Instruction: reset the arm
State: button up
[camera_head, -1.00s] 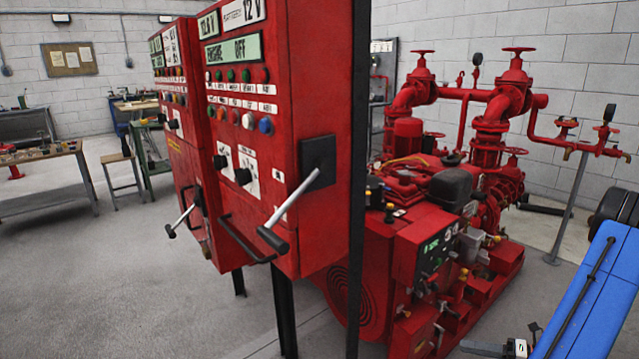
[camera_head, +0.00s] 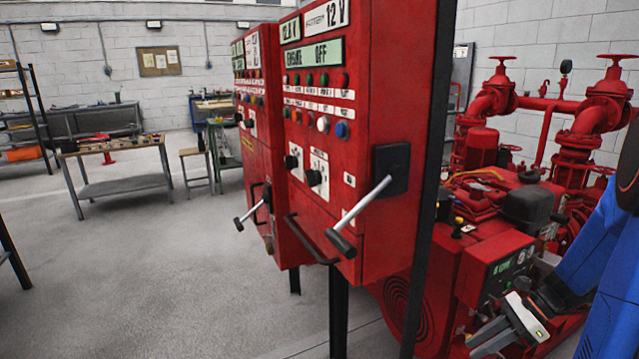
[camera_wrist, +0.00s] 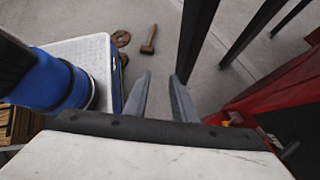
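My gripper (camera_head: 482,342) shows at the lower right of the head view, below my blue arm links. In the wrist view its two fingers (camera_wrist: 160,82) are apart, with bare floor between them, so it is open and empty. The fingers point out over the floor, near black stand legs (camera_wrist: 196,40). In the head view my gripper appears in front of the red pump engine's small control box (camera_head: 497,268) and overlaps it. I cannot tell how far apart they are.
Red control cabinets (camera_head: 330,150) with levers stand on black legs at centre. The red pumpset (camera_head: 500,215) is on the right. A hammer (camera_wrist: 149,40) and a rusty ring (camera_wrist: 121,38) show in the wrist view. A workbench (camera_head: 115,165) stands at left, with open floor before it.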

jog(key=s+a+r+n+t+h, duration=0.3)
jog(key=s+a+r+n+h, duration=0.6)
jog(key=s+a+r+n, duration=0.5)
jog(key=n, duration=0.7)
jog(key=shift+s+a+r+n+t, duration=0.15)
jog(key=shift+s+r+n+t, duration=0.15)
jog(key=shift+r+n+t, duration=0.1)
jog(key=shift+o, duration=0.5)
jog(key=shift+w, duration=0.1)
